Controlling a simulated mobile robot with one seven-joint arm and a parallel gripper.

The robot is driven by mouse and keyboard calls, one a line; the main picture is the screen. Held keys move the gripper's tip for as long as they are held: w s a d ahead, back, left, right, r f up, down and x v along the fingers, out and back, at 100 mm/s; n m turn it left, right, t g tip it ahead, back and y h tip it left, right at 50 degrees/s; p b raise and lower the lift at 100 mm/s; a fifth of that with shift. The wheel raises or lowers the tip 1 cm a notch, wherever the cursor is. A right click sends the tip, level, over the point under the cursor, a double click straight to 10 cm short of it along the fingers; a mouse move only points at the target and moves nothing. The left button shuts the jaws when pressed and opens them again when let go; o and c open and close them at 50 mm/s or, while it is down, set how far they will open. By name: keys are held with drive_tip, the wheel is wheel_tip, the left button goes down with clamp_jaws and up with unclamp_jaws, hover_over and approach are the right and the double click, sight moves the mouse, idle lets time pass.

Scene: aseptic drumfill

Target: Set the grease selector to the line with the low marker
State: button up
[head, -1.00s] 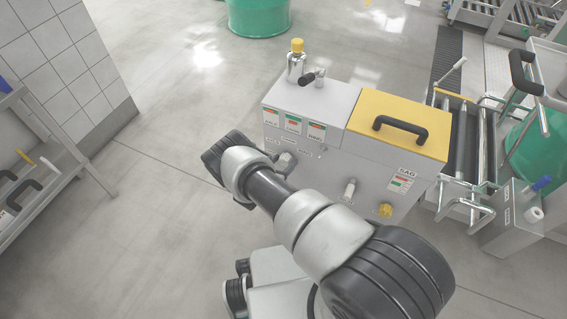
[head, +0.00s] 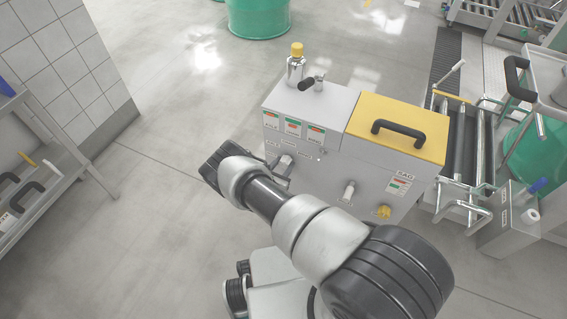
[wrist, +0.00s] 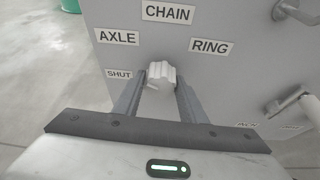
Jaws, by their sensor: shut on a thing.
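The grease selector (wrist: 160,73) is a pale ribbed knob on the grey cabinet's front. Labels surround it: AXLE (wrist: 117,37) at left, CHAIN (wrist: 167,13) above, RING (wrist: 211,47) at right and SHUT (wrist: 119,74) at lower left. My gripper (wrist: 162,84) is shut on the knob, one finger on each side. I cannot clearly tell which label the knob points to. In the head view, AXLE (head: 271,121), CHAIN (head: 293,127) and RING (head: 316,133) gauges with red and green bands sit above it. Their marker heights are too small to read.
The grey cabinet (head: 330,165) has a yellow lid (head: 425,148) with a black handle. A capped bottle (head: 296,70) stands on top. A shelf rack stands at left; open floor lies between.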

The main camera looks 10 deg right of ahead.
drive_tip(key=shift+s+r+m+t+y+p, duration=0.1)
drive_tip(key=shift+m+t+y+p, duration=0.4)
drive_tip(key=shift+m+y+p, duration=0.5)
drive_tip(key=shift+m+t+p, duration=0.4)
drive_tip(key=shift+m+t, duration=0.2)
drive_tip(key=shift+m, duration=0.6)
drive_tip(key=shift+d+f+m+t+y+b, duration=0.15)
drive_tip(key=shift+m+t+y+b, duration=0.15)
drive_tip(key=shift+m, duration=0.3)
drive_tip(key=shift+a+f+m+t+y+b, duration=0.1)
drive_tip(key=shift+f+m+t+y+b, duration=0.1)
drive_tip(key=shift+m+y+b, duration=0.3)
drive_tip(key=shift+r+m+t+b, duration=0.1)
drive_tip(key=shift+m+t+b, duration=0.6)
drive_tip(key=shift+m, duration=0.6)
drive_tip(key=o, duration=1)
drive_tip(key=shift+s, duration=0.1)
